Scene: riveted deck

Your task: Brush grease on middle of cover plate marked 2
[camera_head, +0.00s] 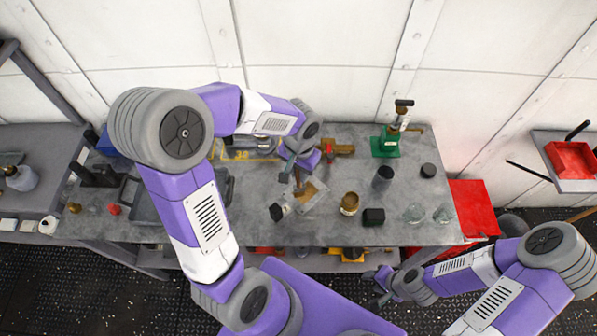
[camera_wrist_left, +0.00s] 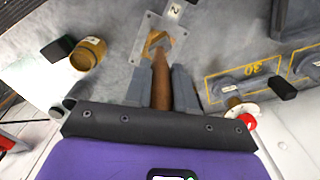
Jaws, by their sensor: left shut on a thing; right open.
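My left gripper (camera_head: 292,166) is shut on the brown wooden handle of a brush (camera_wrist_left: 161,80); its fingers (camera_wrist_left: 160,88) show on both sides of the handle in the left wrist view. The cover plate (camera_wrist_left: 142,52) is a pale, clear-looking plate with a white label marked 2 (camera_wrist_left: 175,10). It lies on the bench below the gripper in the head view (camera_head: 316,186). The brush's far end is over the tan-brown middle of the plate; I cannot tell whether it touches. An open amber jar (camera_head: 349,204) stands right of the plate. My right gripper (camera_head: 379,289) is open, low, in front of the bench.
A black block (camera_head: 373,217), a dark cylinder (camera_head: 382,178) and clear glass vessels (camera_head: 414,212) stand to the right on the grey bench (camera_head: 330,230). A green-based tool (camera_head: 385,142) stands at the back. A yellow outline marked 30 (camera_wrist_left: 250,70) lies left of the plate in the head view.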

